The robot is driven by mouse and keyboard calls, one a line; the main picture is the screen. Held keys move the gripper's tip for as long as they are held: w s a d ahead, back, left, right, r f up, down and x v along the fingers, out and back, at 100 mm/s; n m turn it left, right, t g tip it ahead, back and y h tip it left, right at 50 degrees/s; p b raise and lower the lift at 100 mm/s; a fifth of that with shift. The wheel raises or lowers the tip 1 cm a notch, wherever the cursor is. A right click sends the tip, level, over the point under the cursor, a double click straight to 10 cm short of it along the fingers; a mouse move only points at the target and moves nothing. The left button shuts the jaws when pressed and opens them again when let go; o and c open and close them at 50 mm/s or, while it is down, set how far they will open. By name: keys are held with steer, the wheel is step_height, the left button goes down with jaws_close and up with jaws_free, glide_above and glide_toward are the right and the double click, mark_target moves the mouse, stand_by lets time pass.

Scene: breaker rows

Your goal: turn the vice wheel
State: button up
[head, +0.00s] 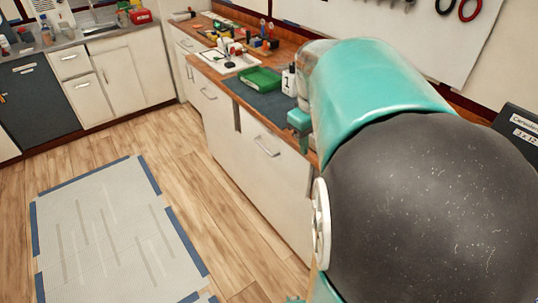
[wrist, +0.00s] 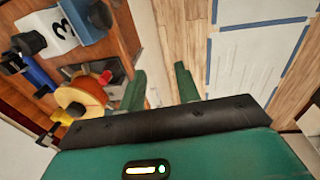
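My gripper (wrist: 160,69) shows in the wrist view as two green fingers, apart and empty, with floor between and beyond them. It is hidden behind my arm in the head view. A blue block-like device (wrist: 78,22) with a "3" label and black ends sits on the wooden bench at upper left of the wrist view; I cannot tell if it is the vice. An orange and yellow round thing (wrist: 80,97) lies left of my fingers, apart from them. A pale wheel-like disc (head: 321,223) shows at my arm's left edge in the head view; I cannot tell if it is the vice wheel.
The wooden bench (head: 214,68) holds a green tray (head: 260,79), a white bottle (head: 289,80) and small tools. White drawers (head: 262,165) front it. A taped grey floor mat (head: 110,235) lies left, with clear wooden floor around it. My arm blocks the right side.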

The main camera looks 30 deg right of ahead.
steer(key=a+r+t, duration=0.1)
steer(key=a, duration=1.1)
steer(key=shift+s+a+r+t+h, duration=0.2)
steer(key=shift+s+t+h, duration=0.1)
steer(key=shift+s+t, duration=0.15)
